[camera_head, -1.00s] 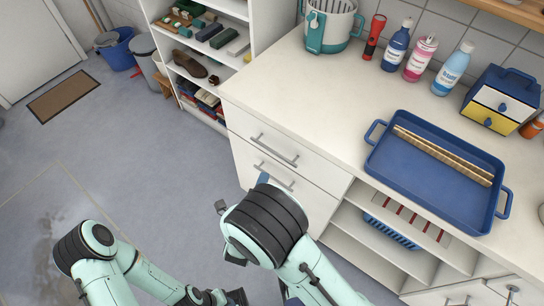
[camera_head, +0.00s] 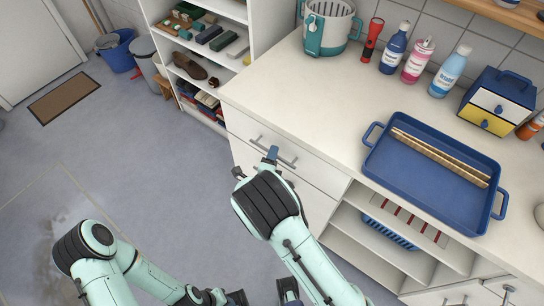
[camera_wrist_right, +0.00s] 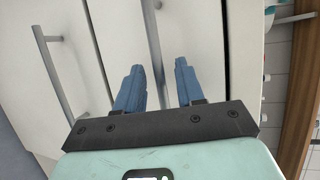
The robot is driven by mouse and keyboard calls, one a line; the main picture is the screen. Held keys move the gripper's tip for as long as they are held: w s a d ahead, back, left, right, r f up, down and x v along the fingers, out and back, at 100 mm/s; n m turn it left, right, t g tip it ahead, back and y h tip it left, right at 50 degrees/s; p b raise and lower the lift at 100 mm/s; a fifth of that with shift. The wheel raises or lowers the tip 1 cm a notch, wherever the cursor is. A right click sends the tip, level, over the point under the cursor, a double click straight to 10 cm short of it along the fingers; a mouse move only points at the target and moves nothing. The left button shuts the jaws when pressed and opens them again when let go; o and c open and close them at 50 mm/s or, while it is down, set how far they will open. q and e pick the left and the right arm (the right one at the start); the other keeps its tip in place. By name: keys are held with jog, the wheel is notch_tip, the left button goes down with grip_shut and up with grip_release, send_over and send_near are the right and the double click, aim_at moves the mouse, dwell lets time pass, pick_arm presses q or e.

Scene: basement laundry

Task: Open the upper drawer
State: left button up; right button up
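The upper drawer (camera_head: 240,124) is a white front under the countertop, and it is shut. Its grey bar handle (camera_head: 288,160) is partly hidden by my right gripper (camera_head: 271,154). In the right wrist view, this handle (camera_wrist_right: 154,45) runs between the two blue fingers of my right gripper (camera_wrist_right: 158,85). The fingers are apart, one on each side of the bar, with visible gaps. The lower drawer's handle (camera_wrist_right: 62,75) is to the left there. My left gripper (camera_head: 225,297) is low at the bottom edge of the head view, cut off, and its opening is unclear.
A blue tray (camera_head: 395,180) with a tan slatted piece lies on the countertop (camera_head: 300,95). Bottles, a red torch (camera_head: 372,38) and a small drawer box (camera_head: 497,100) stand at the back. Open shelves with a blue basket (camera_head: 390,233) are right of the drawers.

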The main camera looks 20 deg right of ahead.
grip_shut()
dwell(1.4)
